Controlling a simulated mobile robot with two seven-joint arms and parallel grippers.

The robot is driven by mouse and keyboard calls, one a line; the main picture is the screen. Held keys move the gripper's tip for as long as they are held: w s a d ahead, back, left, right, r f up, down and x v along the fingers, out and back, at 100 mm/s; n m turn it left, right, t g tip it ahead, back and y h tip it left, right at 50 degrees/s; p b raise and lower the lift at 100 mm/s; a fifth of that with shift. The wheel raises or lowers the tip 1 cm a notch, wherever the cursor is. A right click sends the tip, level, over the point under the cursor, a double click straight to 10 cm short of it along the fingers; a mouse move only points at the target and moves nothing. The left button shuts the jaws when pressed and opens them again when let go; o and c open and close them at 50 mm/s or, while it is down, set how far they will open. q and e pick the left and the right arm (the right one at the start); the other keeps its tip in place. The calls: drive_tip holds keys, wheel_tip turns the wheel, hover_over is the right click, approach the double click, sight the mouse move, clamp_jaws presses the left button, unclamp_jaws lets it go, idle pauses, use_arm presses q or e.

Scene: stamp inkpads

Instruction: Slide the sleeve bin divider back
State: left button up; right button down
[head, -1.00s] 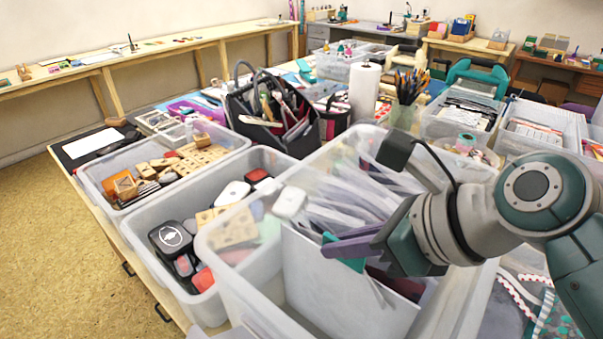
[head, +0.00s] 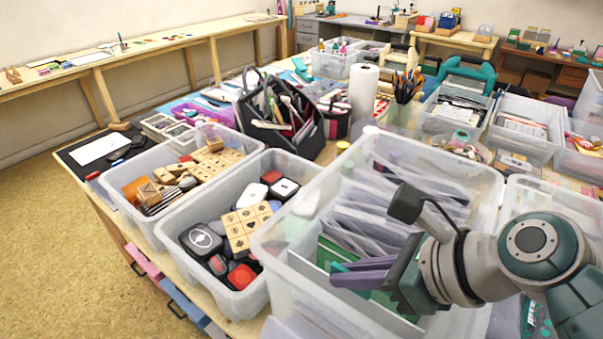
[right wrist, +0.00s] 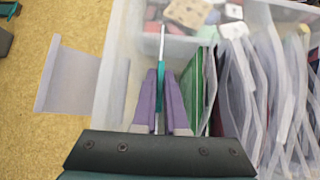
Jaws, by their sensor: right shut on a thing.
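The sleeve bin (head: 275,240) is a large clear plastic bin at the front centre in the head view. Clear sleeves (head: 370,225) stand in it behind a pale upright divider (head: 318,284). My right gripper (head: 345,276) has purple fingers shut on the divider's top edge at a teal tab (right wrist: 162,72). In the right wrist view the divider (right wrist: 162,38) shows edge-on and roughly upright, between the bin's left wall and a green sleeve (right wrist: 194,88). A gap lies between divider and wall. The divider's lower part is hidden. My left gripper is not in view.
Bins of stamps (head: 195,150) and inkpads (head: 200,240) stand left of the sleeve bin. A dark tool caddy (head: 285,120), a paper roll (head: 363,90) and a brush pot (head: 403,105) stand behind. More clear bins (head: 525,125) crowd the right.

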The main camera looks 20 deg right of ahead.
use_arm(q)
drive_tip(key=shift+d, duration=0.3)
use_arm(e)
drive_tip(key=c, duration=1)
unclamp_jaws()
drive_tip(key=shift+d, duration=0.1)
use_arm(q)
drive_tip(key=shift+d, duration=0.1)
use_arm(e)
drive_tip(key=shift+o, duration=0.2)
drive_tip(key=shift+r, duration=0.1)
drive_tip(key=shift+s+d+r, duration=0.2)
drive_tip(key=shift+r, duration=0.1)
use_arm(q)
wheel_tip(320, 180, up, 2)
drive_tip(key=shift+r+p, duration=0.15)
drive_tip(key=shift+p, duration=0.9)
use_arm(e)
drive_tip(key=v, duration=0.9)
drive_tip(key=shift+f, duration=0.1)
